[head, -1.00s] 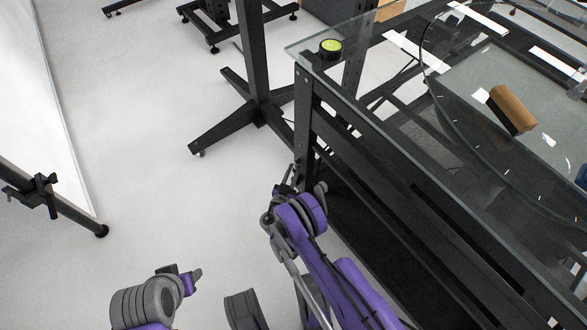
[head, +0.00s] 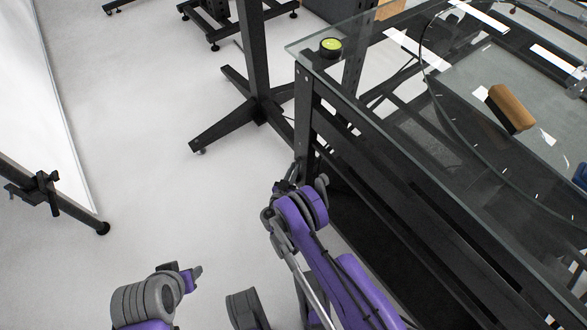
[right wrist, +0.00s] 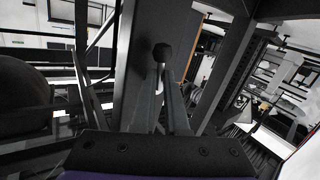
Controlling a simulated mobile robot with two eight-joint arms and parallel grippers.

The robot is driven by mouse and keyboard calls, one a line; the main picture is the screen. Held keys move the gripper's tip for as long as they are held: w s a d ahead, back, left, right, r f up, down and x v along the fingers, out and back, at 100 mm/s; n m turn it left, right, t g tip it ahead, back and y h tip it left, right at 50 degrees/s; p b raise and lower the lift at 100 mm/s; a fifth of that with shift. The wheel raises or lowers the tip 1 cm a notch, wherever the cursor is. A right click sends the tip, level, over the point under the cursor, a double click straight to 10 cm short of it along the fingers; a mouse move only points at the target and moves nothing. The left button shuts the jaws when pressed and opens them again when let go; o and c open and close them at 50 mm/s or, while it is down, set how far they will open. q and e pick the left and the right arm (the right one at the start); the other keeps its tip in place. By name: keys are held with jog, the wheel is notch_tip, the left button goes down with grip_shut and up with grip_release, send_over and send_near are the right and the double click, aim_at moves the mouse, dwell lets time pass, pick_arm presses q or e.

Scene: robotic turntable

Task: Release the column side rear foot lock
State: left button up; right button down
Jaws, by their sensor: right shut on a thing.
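My right gripper (right wrist: 162,95) reaches to a dark upright post (right wrist: 140,50). Its two long fingers are closed around a dark round knob (right wrist: 162,53) in front of the post. In the head view the right gripper (head: 288,183) is small and dark, against the black leg (head: 305,115) at the near-left corner of the glass-topped table; the knob is hidden there. Which lock the knob belongs to I cannot tell. My left gripper (head: 193,272) is low in the head view, over bare floor, away from the post; its jaw opening is unclear.
The glass table (head: 460,180) with a black frame fills the right side. A roll of tape (head: 330,47) and a brown-topped block (head: 512,107) lie on it. A black column stand (head: 255,60) with splayed feet stands behind. The floor at left is clear up to a black stand (head: 60,200).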

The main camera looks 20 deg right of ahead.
jog(key=n+g, duration=0.2)
jog(key=r+n+g+p, duration=0.1)
jog(key=shift+s+d+n+y, duration=0.15)
jog(key=shift+s+n+y, duration=0.15)
jog(key=shift+y, duration=0.1)
jog(key=shift+r+n+g, duration=0.3)
jog(key=shift+n+g, duration=0.5)
jog(key=shift+r+n+g, duration=0.2)
jog(key=shift+n+g, duration=0.35)
jog(key=shift+g, duration=0.05)
jog(key=shift+r+n+g, duration=0.15)
jog(key=shift+n+g, duration=0.4)
jog(key=shift+g, duration=0.05)
jog(key=c, duration=1.2)
grip_release()
jog(key=shift+c, duration=0.2)
